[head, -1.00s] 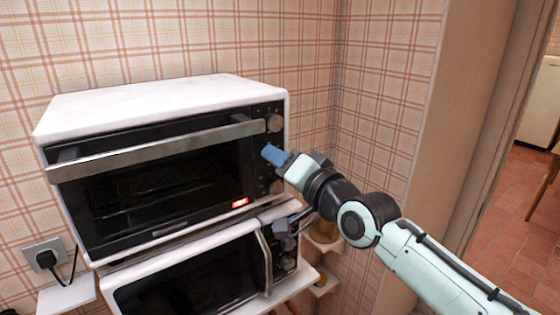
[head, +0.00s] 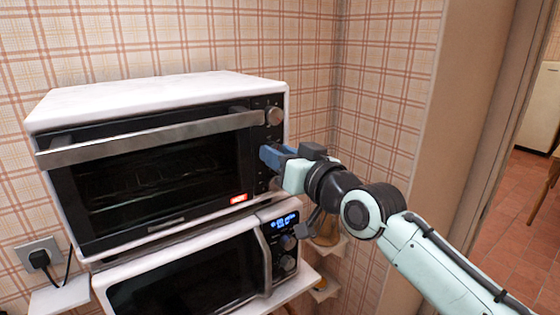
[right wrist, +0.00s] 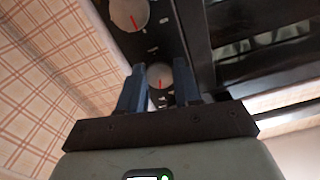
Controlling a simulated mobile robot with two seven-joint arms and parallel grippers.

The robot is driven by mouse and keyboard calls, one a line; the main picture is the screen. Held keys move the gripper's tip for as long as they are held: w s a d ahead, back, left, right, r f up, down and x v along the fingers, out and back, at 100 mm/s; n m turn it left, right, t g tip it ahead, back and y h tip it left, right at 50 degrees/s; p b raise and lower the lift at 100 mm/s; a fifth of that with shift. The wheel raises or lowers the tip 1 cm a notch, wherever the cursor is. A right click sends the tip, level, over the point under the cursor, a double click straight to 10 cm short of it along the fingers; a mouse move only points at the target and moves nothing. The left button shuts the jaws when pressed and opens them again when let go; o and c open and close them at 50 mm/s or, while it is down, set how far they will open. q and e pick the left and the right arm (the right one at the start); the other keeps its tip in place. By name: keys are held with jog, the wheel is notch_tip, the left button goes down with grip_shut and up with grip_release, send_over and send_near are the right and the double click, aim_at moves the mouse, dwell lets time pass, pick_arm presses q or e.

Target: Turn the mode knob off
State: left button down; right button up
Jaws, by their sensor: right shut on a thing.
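The toaster oven (head: 140,92) has a black control strip with knobs at its right side. The top knob (head: 274,116) is in plain view. A lower knob (head: 275,184) is partly hidden by my gripper. My right gripper (head: 270,155) is at the middle of the strip and hides the knob there in the head view. In the right wrist view the round grey middle knob (right wrist: 157,80), with a red mark, is between the blue fingers of my right gripper (right wrist: 163,70), which is shut on it. Another knob (right wrist: 130,14) shows above. Which knob is the mode knob cannot be read.
A microwave (head: 190,275) with a lit display stands below.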

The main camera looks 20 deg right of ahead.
pick_arm(q)
jog(key=shift+s+f+b, duration=0.35)
jog(key=shift+f+b, duration=0.2)
jog(key=shift+f, duration=0.2)
pick_arm(e)
jog(key=shift+n, duration=2.2)
jog(key=o, duration=1)
jog(key=shift+o, duration=0.2)
pick_arm(q)
jog(key=shift+s+f+b, duration=0.3)
jog(key=shift+f+b, duration=0.55)
jog(key=shift+f, duration=0.05)
jog(key=shift+s+f+b, duration=0.3)
jog(key=shift+f+b, duration=0.5)
jog(key=shift+f, duration=0.05)
pick_arm(e)
jog(key=v, duration=1.3)
jog(key=shift+s, duration=0.2)
jog(key=shift+d, duration=0.1)
